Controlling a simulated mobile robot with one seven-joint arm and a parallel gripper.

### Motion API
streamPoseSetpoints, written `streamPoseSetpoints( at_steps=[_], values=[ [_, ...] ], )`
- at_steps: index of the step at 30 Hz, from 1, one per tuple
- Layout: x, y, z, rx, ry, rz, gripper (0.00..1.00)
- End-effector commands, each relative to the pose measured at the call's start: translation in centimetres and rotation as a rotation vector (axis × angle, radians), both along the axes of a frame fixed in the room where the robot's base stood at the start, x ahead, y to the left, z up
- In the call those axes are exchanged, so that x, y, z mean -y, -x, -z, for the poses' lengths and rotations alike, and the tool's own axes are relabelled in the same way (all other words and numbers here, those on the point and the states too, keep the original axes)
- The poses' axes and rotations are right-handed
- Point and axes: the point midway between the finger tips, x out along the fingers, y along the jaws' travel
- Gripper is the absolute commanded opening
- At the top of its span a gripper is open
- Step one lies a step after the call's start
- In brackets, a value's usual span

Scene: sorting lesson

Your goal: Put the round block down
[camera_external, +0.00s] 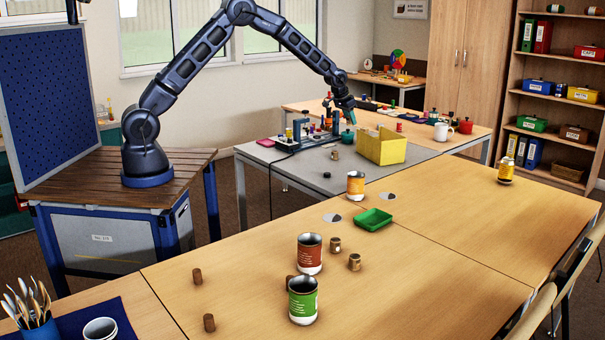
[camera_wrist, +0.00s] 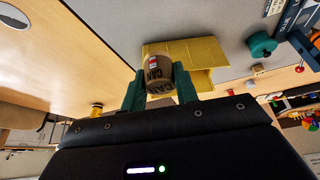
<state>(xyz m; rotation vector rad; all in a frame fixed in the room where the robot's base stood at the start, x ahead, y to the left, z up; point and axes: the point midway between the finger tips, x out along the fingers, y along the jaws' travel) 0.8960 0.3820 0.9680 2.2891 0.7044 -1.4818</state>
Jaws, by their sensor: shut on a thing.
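The round block (camera_wrist: 158,70) is a brown cylinder with dark "CAN" lettering and a small red-and-white mark. My gripper (camera_wrist: 160,88) is shut on it, with one green finger on each side. In the outside view my gripper (camera_external: 347,112) is over the back grey table (camera_external: 285,172), just left of the yellow box (camera_external: 393,148) and above table height. The block cannot be made out in that view. In the wrist view the yellow box (camera_wrist: 205,52) shows behind the block.
A rack of small tools (camera_external: 308,133) stands left of my gripper. A teal round thing (camera_wrist: 261,44) is near the box. A small brown cylinder (camera_external: 334,155) stands on the grey table.

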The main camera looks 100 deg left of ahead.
Motion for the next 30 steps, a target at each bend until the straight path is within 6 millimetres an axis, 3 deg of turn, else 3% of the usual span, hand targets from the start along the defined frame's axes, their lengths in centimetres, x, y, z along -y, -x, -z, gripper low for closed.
streamPoseSetpoints(
  at_steps=[3, 8, 24, 30],
  values=[
    [-1.4, 0.7, 0.1, 0.000, 0.000, -0.020, 0.08],
    [-1.9, 1.0, 1.7, -0.003, 0.001, -0.028, 0.08],
    [-1.8, 1.0, 13.1, -0.002, 0.000, -0.027, 0.08],
    [-1.9, 0.9, 15.4, 0.000, 0.000, -0.026, 0.08]
  ],
)
